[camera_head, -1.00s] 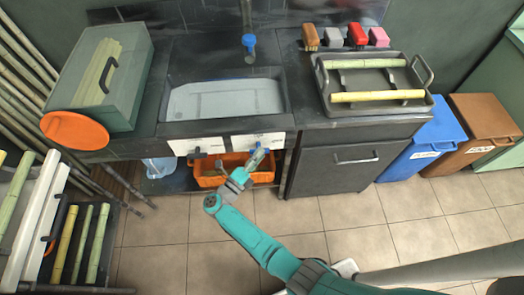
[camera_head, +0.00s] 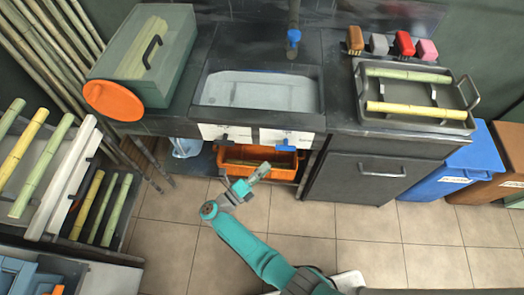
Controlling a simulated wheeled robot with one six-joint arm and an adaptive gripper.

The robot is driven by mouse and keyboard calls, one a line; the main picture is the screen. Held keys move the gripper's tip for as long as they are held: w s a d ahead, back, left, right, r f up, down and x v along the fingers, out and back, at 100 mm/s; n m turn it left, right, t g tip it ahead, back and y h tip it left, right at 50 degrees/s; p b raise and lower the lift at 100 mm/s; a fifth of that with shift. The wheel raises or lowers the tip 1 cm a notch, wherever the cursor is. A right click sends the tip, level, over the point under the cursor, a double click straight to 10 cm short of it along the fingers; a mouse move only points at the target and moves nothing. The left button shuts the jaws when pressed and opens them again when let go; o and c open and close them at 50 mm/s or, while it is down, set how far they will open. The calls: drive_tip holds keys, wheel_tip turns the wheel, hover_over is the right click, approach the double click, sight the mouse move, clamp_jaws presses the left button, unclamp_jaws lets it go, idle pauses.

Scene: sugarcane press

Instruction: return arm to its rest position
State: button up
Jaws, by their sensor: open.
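My arm is teal and reaches up from the bottom of the head view. My gripper (camera_head: 262,172) is at its end, small in the picture, over the floor in front of the sink counter. It is open and I see nothing held in it. It appears just in front of the orange crate (camera_head: 228,169) on the low shelf under the sink; whether it touches the crate's edge I cannot tell. The wrist is bent, with the forearm running down to the lower right.
The sink (camera_head: 258,110) is in the dark counter. A black tray (camera_head: 447,126) with cane pieces sits right of it. A greenish box (camera_head: 181,70) with cane and an orange disc (camera_head: 113,101) are at left. Blue bin (camera_head: 452,172) and brown bin stand right. The tiled floor (camera_head: 180,240) is clear.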

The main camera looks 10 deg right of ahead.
drive_tip(key=s+d+r+n+t+y, duration=0.4)
drive_tip(key=s+d+n+t+y, duration=0.2)
drive_tip(key=s+d+n+t, duration=0.5)
drive_tip(key=s+r+n+g+y, duration=0.1)
drive_tip(key=s+r+n+y, duration=0.2)
drive_tip(key=s+r+n, duration=0.2)
drive_tip(key=s+a+r+n+g+y, duration=0.1)
drive_tip(key=s+r+n+y, duration=0.3)
drive_tip(key=s+n, duration=0.5)
drive_tip(key=s+a+r+n+g+y, duration=0.1)
drive_tip(key=s+r+n+g+y, duration=0.2)
drive_tip(key=s, duration=0.9)
wheel_tip(320, 180, up, 4)
drive_tip(key=n+y, duration=0.1)
drive_tip(key=n, duration=0.2)
drive_tip(key=shift+f+n, duration=0.15)
drive_tip(key=shift+n, duration=0.25)
